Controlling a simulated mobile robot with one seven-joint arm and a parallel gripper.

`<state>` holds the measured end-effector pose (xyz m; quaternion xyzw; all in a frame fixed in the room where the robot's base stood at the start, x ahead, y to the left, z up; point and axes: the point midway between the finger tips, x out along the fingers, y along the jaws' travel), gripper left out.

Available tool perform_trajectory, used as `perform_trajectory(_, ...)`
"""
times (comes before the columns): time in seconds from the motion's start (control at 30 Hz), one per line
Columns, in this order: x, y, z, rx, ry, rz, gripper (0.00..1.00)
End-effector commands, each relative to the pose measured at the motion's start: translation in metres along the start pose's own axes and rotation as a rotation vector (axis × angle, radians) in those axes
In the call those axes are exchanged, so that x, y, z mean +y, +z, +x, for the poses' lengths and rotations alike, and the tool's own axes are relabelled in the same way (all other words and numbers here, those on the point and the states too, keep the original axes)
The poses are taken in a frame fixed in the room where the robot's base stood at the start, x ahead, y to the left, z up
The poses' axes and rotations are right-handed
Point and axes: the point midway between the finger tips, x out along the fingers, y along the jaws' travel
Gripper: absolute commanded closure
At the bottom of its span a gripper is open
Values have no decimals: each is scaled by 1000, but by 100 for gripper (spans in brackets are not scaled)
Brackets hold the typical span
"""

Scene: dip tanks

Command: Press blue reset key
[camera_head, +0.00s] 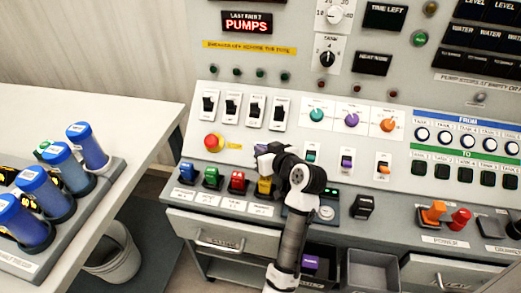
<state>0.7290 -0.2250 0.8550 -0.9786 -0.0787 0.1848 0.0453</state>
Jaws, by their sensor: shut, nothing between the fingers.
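The blue key (186,172) sits at the left end of a row of coloured keys on the sloped lower part of the control panel. Beside it to the right are a green key (212,176), a red key (237,181) and a yellow key (265,186). My gripper (262,151) is shut and empty, above the yellow key and to the right of the blue key, apart from the blue key. My wrist hides part of the panel right of the yellow key. The labels under the keys are too small to read.
A red emergency knob (211,141) stands just above the green key. Black rocker switches (231,106) line the panel above. Left is a white table (130,112) with a grey rack (85,210) of blue-capped cylinders. A drawer handle (220,240) and open bins (373,270) lie below.

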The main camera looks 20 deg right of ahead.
Motion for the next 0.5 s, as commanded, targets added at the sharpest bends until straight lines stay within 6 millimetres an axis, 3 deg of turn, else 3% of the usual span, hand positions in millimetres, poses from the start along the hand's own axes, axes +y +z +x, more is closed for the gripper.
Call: perform_trajectory(0.5,10,12,4,-11,13,5,100)
